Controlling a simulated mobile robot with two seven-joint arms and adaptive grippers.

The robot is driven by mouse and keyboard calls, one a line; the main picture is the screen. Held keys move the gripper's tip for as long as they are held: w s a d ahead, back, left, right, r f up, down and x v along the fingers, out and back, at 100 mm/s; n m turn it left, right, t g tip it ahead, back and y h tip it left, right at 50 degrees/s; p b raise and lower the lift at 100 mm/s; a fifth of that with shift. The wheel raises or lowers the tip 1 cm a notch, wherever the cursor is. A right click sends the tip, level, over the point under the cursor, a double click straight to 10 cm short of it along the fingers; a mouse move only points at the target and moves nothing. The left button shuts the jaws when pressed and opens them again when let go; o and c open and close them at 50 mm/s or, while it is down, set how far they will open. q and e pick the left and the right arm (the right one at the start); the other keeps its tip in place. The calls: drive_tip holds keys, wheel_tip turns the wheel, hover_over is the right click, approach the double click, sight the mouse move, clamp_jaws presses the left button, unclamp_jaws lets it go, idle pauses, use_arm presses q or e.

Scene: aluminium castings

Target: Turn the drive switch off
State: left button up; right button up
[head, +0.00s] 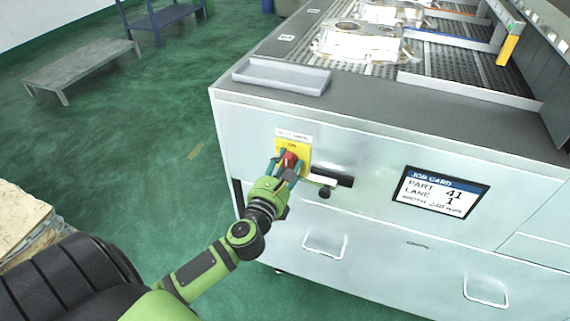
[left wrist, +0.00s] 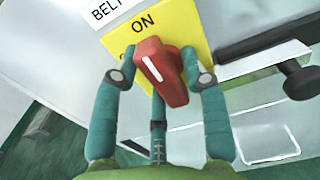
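The drive switch is a red rotary handle (head: 290,159) on a yellow plate (head: 304,149) on the grey cabinet's front. In the left wrist view the red handle (left wrist: 163,72) has a white line that slants up and left toward the word ON on the yellow plate (left wrist: 168,28). A white label above it starts with "BELT"; the rest is cut off. My left gripper (head: 285,164) is at the switch. Its teal fingers (left wrist: 159,58) sit on both sides of the handle, close against it, with another finger below. The plate's lower part is hidden. My right gripper is not in view.
Right of the switch are a dark slot with a light bar and a black knob (head: 324,193). A job card screen (head: 440,193) reads part 41, lane 1. A grey tray (head: 282,76) and castings (head: 360,41) are on top.

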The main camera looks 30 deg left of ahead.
use_arm(q)
drive_tip(key=shift+a, duration=0.1)
drive_tip(key=shift+c, duration=1.1)
